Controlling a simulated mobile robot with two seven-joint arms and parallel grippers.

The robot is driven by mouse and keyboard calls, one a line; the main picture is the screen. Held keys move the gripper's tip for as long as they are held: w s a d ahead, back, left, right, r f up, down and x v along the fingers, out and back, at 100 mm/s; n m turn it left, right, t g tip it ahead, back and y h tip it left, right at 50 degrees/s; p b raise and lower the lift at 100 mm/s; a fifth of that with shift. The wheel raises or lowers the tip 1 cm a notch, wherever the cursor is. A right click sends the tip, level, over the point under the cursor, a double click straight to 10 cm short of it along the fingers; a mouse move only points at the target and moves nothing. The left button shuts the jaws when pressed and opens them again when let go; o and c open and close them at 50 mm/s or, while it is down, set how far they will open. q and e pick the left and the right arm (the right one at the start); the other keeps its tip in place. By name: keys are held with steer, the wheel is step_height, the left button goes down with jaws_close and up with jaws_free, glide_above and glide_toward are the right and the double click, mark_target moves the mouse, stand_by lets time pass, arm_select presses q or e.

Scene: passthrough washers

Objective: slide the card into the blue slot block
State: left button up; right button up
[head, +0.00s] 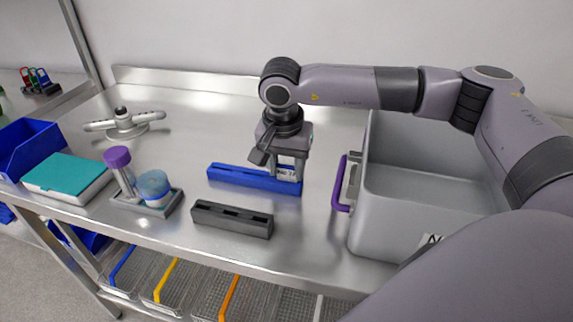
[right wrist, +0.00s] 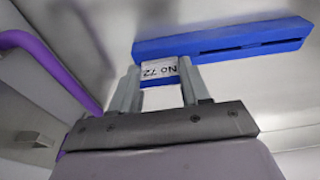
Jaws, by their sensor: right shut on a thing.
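The blue slot block (head: 240,178) lies on the steel table near its middle. In the right wrist view the blue block (right wrist: 225,40) shows a long narrow slot in its right part. My right gripper (head: 287,176) points down at the right end of the block in the head view. It is shut on a small white card (head: 287,171) with dark print. In the right wrist view the card (right wrist: 159,71) stands between the two fingers (right wrist: 160,88), against the block's left part. I cannot tell whether its edge is inside a slot. My left gripper is not in view.
A dark grey slotted block (head: 232,219) lies in front. A grey bin (head: 430,180) with a purple handle (head: 341,185) stands close on the right. A vial holder (head: 146,200), a teal-topped box (head: 67,176) and a white three-armed fixture (head: 125,123) are on the left.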

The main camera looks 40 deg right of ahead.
steer(key=o, duration=1.7)
steer(key=shift+o, duration=0.2)
step_height(320, 180, up, 7)
steer(key=p, duration=0.4)
steer(key=shift+p, duration=0.3)
steer(key=shift+a, duration=0.1)
